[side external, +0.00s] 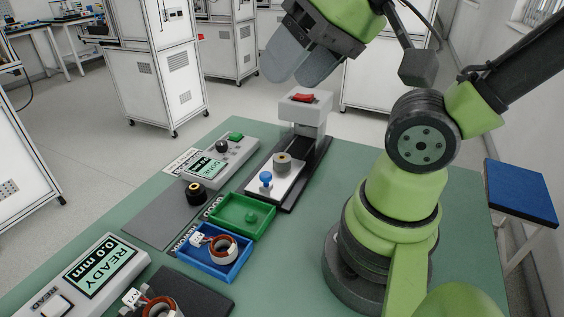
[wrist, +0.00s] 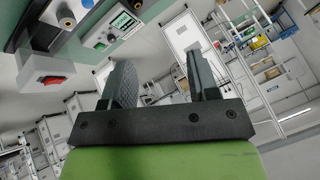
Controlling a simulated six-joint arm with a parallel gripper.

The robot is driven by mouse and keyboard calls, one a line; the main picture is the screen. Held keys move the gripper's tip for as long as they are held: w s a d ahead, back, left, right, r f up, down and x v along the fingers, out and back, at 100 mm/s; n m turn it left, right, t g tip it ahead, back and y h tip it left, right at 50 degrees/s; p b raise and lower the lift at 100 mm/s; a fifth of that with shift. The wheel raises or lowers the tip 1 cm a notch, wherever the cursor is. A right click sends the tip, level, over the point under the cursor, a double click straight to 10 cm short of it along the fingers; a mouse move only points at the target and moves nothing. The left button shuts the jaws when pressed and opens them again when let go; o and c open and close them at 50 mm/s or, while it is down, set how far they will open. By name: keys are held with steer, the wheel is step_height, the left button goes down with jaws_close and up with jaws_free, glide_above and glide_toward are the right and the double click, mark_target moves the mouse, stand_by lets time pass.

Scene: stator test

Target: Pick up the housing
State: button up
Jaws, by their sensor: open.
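Two round parts could be the housing, and I cannot tell which it is. A grey cylinder (side external: 282,162) with a tan top stands on the light plate of the press-like fixture (side external: 305,117); it also shows in the wrist view (wrist: 67,21). A black round part (side external: 196,194) with a brass-coloured ring sits on the grey mat (side external: 150,222). My gripper (side external: 284,72) is raised above and behind the fixture, well clear of the table. In the wrist view, my gripper (wrist: 160,62) has its fingers apart with nothing between them.
A blue tray (side external: 212,272) holds a copper-wound ring with a white tag. A green tray (side external: 232,228) lies beside it. A tester (side external: 225,155) stands behind, and a READY display unit (side external: 95,275) and another wound ring (side external: 160,307) are in front.

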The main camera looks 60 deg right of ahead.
steer(key=o, duration=0.4)
steer(key=n+g+h, duration=0.2)
steer(key=n+g, duration=0.5)
steer(key=n, duration=0.6)
glide_above(282, 158)
steer(key=f, duration=1.2)
steer(key=d+f, duration=0.1)
steer(key=f, duration=0.5)
steer(key=shift+w+f, duration=0.2)
steer(key=shift+w, duration=0.1)
step_height(282, 158, down, 4)
steer(key=shift+s+f, duration=0.1)
steer(key=shift+f, duration=0.1)
steer(key=shift+s+a+f, duration=0.1)
steer(key=shift+a+f, duration=0.1)
steer(key=shift+f, duration=1.25)
steer(key=shift+s+a+f, duration=0.1)
steer(key=shift+a+f, duration=0.1)
steer(key=shift+f, duration=1.2)
